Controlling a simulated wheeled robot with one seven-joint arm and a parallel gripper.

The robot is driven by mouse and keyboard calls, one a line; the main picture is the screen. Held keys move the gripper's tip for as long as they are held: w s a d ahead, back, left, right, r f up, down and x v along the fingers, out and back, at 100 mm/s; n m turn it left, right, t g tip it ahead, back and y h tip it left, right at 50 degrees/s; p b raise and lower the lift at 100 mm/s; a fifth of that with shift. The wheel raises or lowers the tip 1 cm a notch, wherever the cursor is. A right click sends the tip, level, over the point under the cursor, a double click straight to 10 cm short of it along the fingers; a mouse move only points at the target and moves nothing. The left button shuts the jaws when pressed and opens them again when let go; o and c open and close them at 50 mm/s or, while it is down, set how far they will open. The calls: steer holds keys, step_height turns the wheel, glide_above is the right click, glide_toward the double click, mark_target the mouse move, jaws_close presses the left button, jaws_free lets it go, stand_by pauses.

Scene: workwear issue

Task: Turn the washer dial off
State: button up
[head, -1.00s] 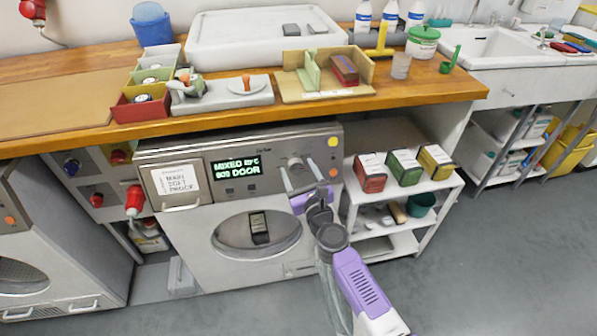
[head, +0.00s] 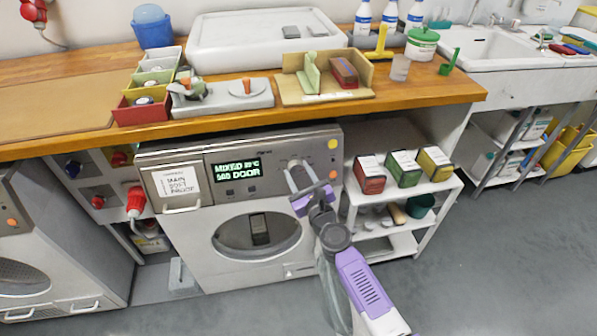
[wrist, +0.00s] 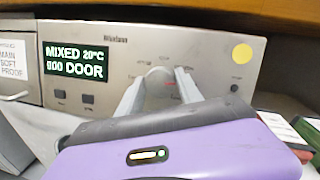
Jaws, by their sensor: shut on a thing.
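The washer (head: 215,222) stands under the wooden counter, with a grey control panel across its top. Its round dial (wrist: 158,75) is on the panel, right of the lit display (wrist: 74,60), which shows MIXED 20°C and DOOR in green. My gripper (wrist: 160,83) is shut on the dial, one finger on each side of it. In the head view, my gripper (head: 297,165) reaches the panel from the front and partly covers the dial. The small print around the dial is too blurred to read.
A yellow round sticker (wrist: 242,54) and a small button are right of the dial. Two dark buttons sit below the display. An open shelf (head: 398,195) with red, green and yellow boxes stands close to the right. The counter edge (head: 230,125) overhangs the panel.

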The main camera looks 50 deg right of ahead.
steer(key=n+y+p, duration=0.1)
steer(key=n, duration=0.1)
steer(key=n+y+p, duration=0.1)
steer(key=n, duration=0.2)
steer(key=shift+d+r+p, duration=0.1)
steer(key=shift+r+p, duration=0.1)
steer(key=shift+p, duration=0.2)
steer(key=n+g+y+p, duration=0.1)
steer(key=n+p, duration=0.2)
steer(key=n, duration=0.2)
steer(key=shift+r, duration=0.1)
steer(key=n+g+y+p, duration=0.1)
steer(key=n+p, duration=0.2)
steer(key=n, duration=0.1)
steer(key=shift+n, duration=0.3)
steer(key=shift+n+g+p, duration=0.6)
steer(key=shift+n+p, duration=0.65)
steer(key=shift+n, duration=0.05)
steer(key=shift+f, duration=0.2)
steer(key=o, duration=1.4)
steer(key=shift+c, duration=0.2)
steer(key=shift+r, duration=0.1)
